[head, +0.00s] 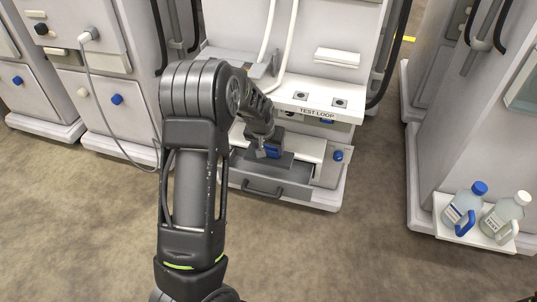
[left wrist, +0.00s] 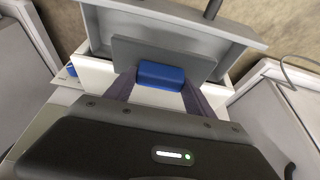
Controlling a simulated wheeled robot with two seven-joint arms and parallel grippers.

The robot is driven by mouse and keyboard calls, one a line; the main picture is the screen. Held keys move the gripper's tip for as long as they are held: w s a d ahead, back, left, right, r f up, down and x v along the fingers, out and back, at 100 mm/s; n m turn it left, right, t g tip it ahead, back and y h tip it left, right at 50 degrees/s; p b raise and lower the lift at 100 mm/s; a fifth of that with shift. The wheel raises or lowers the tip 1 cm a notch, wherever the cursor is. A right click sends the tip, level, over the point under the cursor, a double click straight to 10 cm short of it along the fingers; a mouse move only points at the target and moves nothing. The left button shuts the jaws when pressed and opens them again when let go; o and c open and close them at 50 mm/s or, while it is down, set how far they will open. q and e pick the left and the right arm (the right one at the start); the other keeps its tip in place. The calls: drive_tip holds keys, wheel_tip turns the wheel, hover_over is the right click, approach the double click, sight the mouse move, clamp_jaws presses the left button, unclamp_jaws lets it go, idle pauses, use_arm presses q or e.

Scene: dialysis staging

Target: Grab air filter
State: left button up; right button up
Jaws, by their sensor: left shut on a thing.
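The air filter appears as a flat dark grey panel with a blue grip block, in the left wrist view (left wrist: 122,50). My arm hides part of the machine. My right gripper is not in view.
The TEST LOOP ledge (head: 316,112) juts out just above the drawer. White hoses (head: 290,40) hang behind my forearm. A shelf (head: 444,228) at right holds two bottles, one with a blue cap (head: 462,205), one with a white cap (head: 503,215). Brown floor (head: 350,255) in front is clear.

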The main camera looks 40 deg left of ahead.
use_arm(q)
drive_tip(key=shift+r, duration=0.65)
